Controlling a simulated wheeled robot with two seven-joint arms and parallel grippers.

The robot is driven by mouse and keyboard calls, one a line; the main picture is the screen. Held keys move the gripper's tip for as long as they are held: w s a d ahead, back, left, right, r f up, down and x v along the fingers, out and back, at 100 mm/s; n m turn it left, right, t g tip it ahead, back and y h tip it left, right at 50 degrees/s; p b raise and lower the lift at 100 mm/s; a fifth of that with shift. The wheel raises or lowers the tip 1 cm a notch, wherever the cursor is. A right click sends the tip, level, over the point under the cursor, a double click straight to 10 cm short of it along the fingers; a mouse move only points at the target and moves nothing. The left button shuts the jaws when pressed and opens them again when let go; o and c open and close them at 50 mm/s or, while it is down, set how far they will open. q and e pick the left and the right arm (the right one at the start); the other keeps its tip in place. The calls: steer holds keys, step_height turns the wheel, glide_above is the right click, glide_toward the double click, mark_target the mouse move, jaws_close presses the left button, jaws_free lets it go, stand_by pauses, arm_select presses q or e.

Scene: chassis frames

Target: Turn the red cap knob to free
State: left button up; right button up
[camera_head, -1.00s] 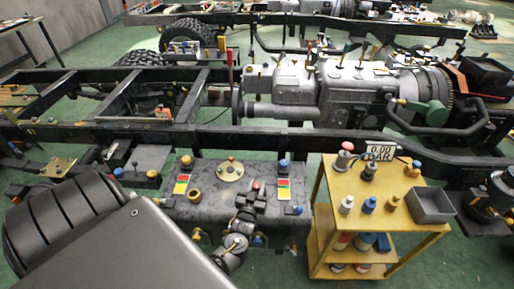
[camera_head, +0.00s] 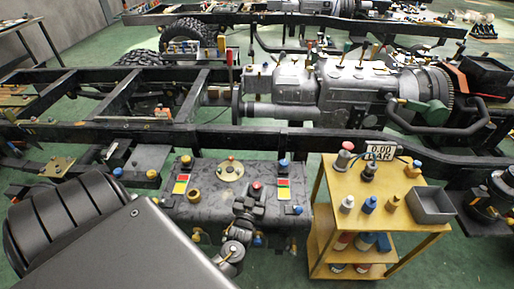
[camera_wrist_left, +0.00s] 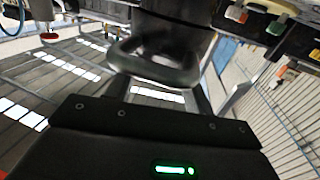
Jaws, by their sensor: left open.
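A red cap knob (camera_head: 257,185) stands on top of the dark grey tank (camera_head: 210,208) in the middle front. My left gripper (camera_head: 247,200) is at this knob, its dark jaws just in front of and beside it in the head view. It is open. In the left wrist view a blurred dark round piece with a grey rim (camera_wrist_left: 155,68) fills the space between the fingers; I cannot tell whether they touch it. A red disc (camera_wrist_left: 48,36) shows at the upper left of that view. My right gripper is not in view.
Yellow knobs (camera_head: 194,196), blue-capped fittings (camera_head: 283,163) and coloured labels stand on the tank around the gripper. The chassis rail (camera_head: 270,137) runs behind.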

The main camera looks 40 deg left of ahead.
arm_select(q)
steer(key=b+v, duration=0.1)
steer(key=v, duration=0.7)
stand_by(0.4)
steer(key=s+d+r+m+g+h, duration=0.2)
steer(key=s+d+m+g+h, duration=0.25)
steer(key=s+g, duration=0.35)
steer(key=s+d+r+m+g+h, duration=0.1)
steer(key=s+d+m+g+h, duration=0.2)
steer(key=s+d+g, duration=0.45)
steer(key=s+a+f+t, duration=0.1)
steer(key=s+f, duration=0.1)
steer(key=f, duration=1.2)
steer(key=s+a+f, duration=0.1)
steer(key=s+f, duration=0.1)
steer(key=f, duration=1.1)
steer(key=s+a+f, duration=0.2)
steer(key=s+f, duration=1.2)
steer(key=s, duration=0.1)
steer(key=shift+s+a+f+g, duration=0.2)
steer(key=shift+a+g, duration=0.05)
steer(key=shift+g, duration=0.2)
